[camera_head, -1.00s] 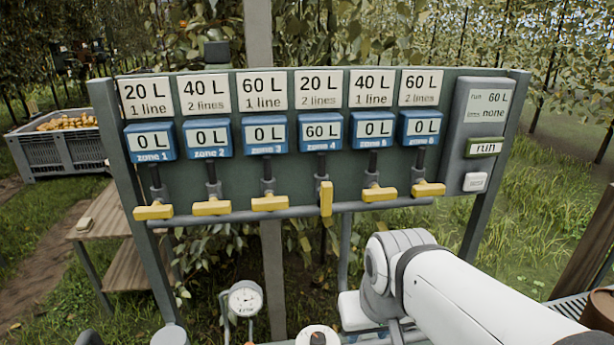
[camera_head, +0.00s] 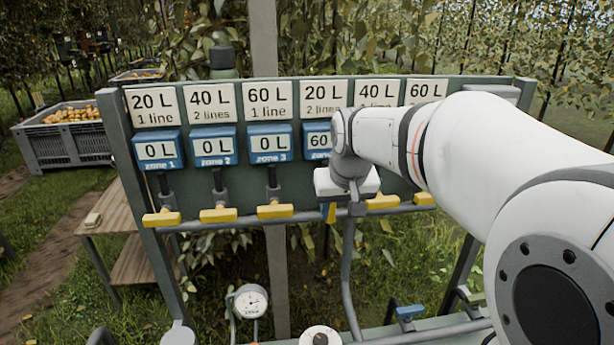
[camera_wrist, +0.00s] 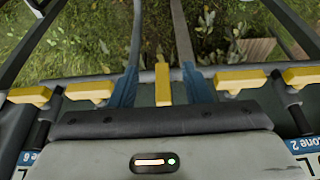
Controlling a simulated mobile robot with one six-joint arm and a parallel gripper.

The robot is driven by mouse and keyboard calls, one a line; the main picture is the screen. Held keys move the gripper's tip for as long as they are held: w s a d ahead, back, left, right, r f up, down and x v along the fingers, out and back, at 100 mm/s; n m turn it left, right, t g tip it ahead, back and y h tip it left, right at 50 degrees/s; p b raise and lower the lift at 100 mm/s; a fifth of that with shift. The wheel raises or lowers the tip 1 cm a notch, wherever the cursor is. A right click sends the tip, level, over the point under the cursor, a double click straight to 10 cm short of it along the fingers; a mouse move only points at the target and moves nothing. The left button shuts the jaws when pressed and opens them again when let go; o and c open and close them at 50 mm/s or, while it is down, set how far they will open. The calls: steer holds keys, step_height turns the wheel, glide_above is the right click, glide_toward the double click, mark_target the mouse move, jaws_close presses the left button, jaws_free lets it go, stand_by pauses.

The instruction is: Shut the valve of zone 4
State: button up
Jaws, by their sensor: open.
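The yellow zone 4 valve handle (camera_wrist: 163,84) points along its pipe, unlike the other handles, which lie crosswise. In the head view only a sliver of this handle (camera_head: 331,213) shows beside my gripper (camera_head: 345,205). In the wrist view my gripper (camera_wrist: 161,77) is open, its two blue fingers on either side of the handle with gaps visible. I cannot tell how deep the handle sits between them. The blue zone 4 meter (camera_head: 317,140) is partly hidden by my arm; "60" shows on it.
The crosswise zone 3 handle (camera_head: 275,211) and zone 5 handle (camera_head: 383,202) flank the spot closely. A grey pipe (camera_head: 205,224) runs behind the handles. A pressure gauge (camera_head: 250,301) stands below. My arm hides the zone 5 and 6 meters and most of the run box.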

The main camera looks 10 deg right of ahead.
steer(key=w+r, duration=0.2)
steer(key=w, duration=0.4)
steer(key=p+x, duration=0.2)
steer(key=x, duration=0.5)
steer(key=shift+f, duration=0.25)
steer(key=shift+c, duration=0.2)
steer(key=c, duration=0.9)
steer(key=shift+d, duration=0.1)
jaws_close()
